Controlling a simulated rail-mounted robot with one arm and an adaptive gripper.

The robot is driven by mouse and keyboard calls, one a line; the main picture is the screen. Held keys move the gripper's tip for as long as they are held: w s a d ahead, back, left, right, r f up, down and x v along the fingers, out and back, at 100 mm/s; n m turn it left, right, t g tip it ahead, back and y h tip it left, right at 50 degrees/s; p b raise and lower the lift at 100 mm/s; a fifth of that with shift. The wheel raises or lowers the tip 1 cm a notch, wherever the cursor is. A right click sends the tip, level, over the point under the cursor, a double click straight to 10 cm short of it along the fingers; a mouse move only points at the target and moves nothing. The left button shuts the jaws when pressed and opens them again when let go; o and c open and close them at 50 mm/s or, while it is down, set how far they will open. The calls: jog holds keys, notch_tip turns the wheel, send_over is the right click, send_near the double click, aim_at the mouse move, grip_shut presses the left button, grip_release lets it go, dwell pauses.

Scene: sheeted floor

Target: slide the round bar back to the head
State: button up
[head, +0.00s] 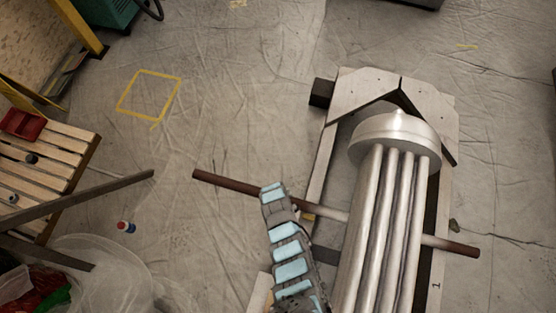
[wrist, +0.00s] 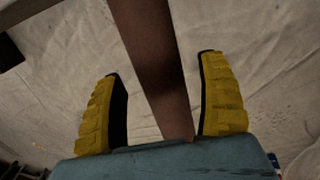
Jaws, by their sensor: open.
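The round bar (head: 225,184) is long and brown. In the head view it lies crosswise at the tube bundle (head: 385,225), its ends sticking out left and right; a paler stretch shows just left of the tubes, and the tubes hide its middle. The domed steel head (head: 395,133) caps the far end of the bundle, with the bar some way nearer to me. My gripper (wrist: 160,66) is open, its yellow fingers on either side of the brown bar (wrist: 150,50) in the wrist view, with gaps showing. In the head view my arm crosses the bar's left part; the fingers cannot be made out.
The bundle rests on a pale cradle (head: 352,88) with a dark block at its far left corner. A slatted wooden bench (head: 60,160) with a red tray (head: 22,124) stands at left. A small bottle (head: 126,226) lies on the floor. The floor between is mostly clear.

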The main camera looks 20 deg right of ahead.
jog(key=shift+w+d+f+b, duration=0.15)
jog(key=shift+f+b, duration=0.15)
jog(key=shift+f, duration=0.65)
